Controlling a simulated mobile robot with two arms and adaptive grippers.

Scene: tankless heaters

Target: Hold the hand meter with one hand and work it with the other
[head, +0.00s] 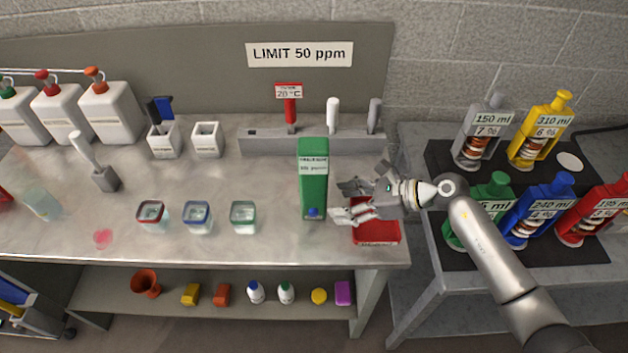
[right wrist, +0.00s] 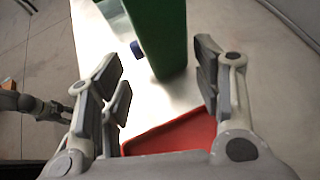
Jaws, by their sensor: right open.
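A tall green box-shaped device (head: 313,190) stands on the bench, with a small-print white label and a blue knob or button low on its front. It looks like the hand meter. My right gripper (head: 352,200) is open just right of it. In the right wrist view the green device (right wrist: 160,35) shows beyond and between the spread fingers (right wrist: 165,95), with the blue part at its left. No grip on it shows. My left gripper is out of the head view. A jointed grey part at the left edge of the right wrist view may be its arm.
A red tray (head: 385,234) lies under my right gripper. Three small cups, the nearest green-rimmed (head: 243,216), stand to the left. A grey rack (head: 262,140) with upright tools stands behind. Coloured bottles (head: 545,212) fill the right table. The front left bench is mostly clear.

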